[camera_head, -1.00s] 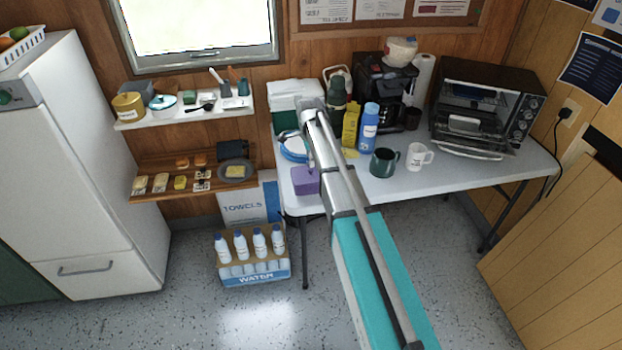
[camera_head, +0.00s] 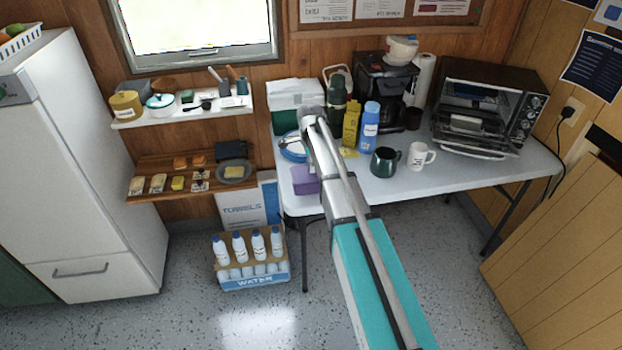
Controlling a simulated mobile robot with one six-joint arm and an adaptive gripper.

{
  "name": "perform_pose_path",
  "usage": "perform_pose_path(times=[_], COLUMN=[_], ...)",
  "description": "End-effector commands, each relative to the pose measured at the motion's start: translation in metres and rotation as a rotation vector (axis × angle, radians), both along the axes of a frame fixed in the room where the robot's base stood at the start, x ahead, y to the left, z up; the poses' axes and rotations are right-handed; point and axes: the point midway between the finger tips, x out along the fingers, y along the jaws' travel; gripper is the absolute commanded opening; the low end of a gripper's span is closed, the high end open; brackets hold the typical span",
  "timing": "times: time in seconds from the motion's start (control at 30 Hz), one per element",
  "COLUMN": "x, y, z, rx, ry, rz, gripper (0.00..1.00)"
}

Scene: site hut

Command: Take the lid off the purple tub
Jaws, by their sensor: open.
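The purple tub (camera_head: 305,181) stands at the left front corner of the white table (camera_head: 440,188). Its top is the same purple, and I cannot make out the lid's edge or a handle at this size. My arm reaches up from the bottom of the picture, and its wrist end is over the table's left part, just right of and beyond the tub in the picture.
Right of my arm stand a yellow box (camera_head: 351,124), a blue bottle (camera_head: 369,127), a dark green mug (camera_head: 385,162) and a white mug (camera_head: 420,156). A toaster oven (camera_head: 490,105) is at the right. The table's front right is clear.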

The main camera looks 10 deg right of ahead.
Motion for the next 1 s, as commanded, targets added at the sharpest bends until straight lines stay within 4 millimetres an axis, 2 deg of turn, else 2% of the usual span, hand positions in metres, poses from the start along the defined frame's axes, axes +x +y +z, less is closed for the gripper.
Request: perform_pose_path(times=[0.1, 0.3, 0.97, 1.0], x=[0.0, 0.0, 0.0, 0.0], y=[0.0, 0.0, 0.0, 0.0], z=[-0.013, -0.021, -0.021, -0.021], rx=[0.0, 0.0, 0.0, 0.0], ry=[0.0, 0.0, 0.0, 0.0], rz=[0.0, 0.0, 0.0, 0.0], gripper=[0.7, 0.7, 0.7, 0.64])
